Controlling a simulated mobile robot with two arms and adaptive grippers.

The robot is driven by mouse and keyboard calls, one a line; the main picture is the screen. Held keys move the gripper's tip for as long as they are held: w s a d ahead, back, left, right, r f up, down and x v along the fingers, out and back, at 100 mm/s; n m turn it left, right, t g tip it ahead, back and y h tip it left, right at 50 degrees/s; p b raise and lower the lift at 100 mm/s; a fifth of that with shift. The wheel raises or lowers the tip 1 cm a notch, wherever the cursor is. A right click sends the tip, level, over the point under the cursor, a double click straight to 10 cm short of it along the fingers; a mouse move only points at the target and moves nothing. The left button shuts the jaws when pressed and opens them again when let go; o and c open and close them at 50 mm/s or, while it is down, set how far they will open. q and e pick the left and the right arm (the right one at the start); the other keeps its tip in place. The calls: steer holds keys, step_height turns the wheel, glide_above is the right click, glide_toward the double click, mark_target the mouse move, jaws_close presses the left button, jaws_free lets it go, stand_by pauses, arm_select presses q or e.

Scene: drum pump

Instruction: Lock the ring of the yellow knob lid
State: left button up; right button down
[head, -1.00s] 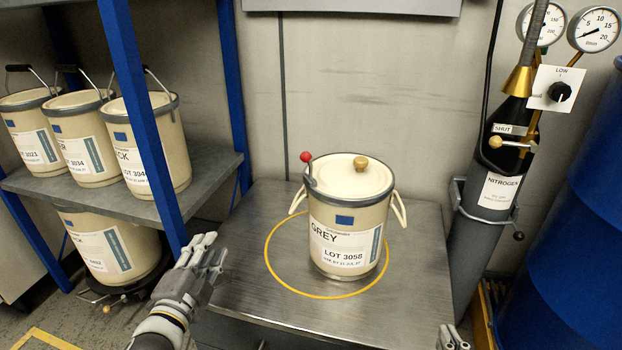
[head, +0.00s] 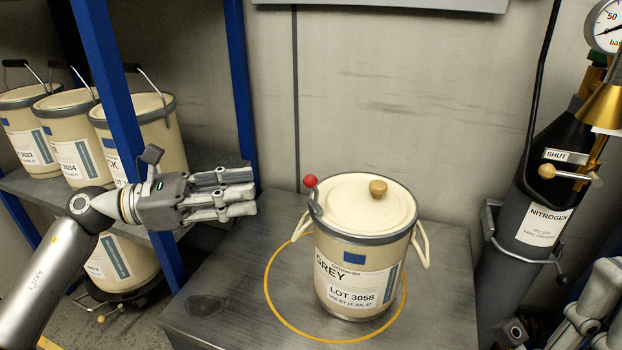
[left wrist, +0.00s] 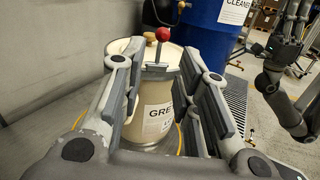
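The pail (head: 355,265) labelled GREY, LOT 3058 stands upright on the metal table. Its cream lid (head: 350,200) carries a yellow-brass knob (head: 378,187). A grey ring (head: 395,230) runs round the rim, with a red-balled lever (head: 311,181) standing up at its left side. My left gripper (head: 252,192) is left of the pail, apart from it, at about lid height. In the left wrist view its fingers (left wrist: 168,85) are spread, with the red ball (left wrist: 162,34) and pail seen between them. My right gripper (head: 512,332) shows only partly at the lower right.
A yellow circle (head: 271,300) is marked on the table round the pail. A blue-posted rack with several pails (head: 75,150) stands at left. A nitrogen cylinder (head: 530,235) with a valve stands at right. The table's front left is clear.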

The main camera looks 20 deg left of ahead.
mark_target(308, 186)
arm_select(q)
steer(key=shift+b+x, duration=0.3)
steer(key=shift+x, duration=5)
steer(key=shift+f, duration=0.2)
jaws_close()
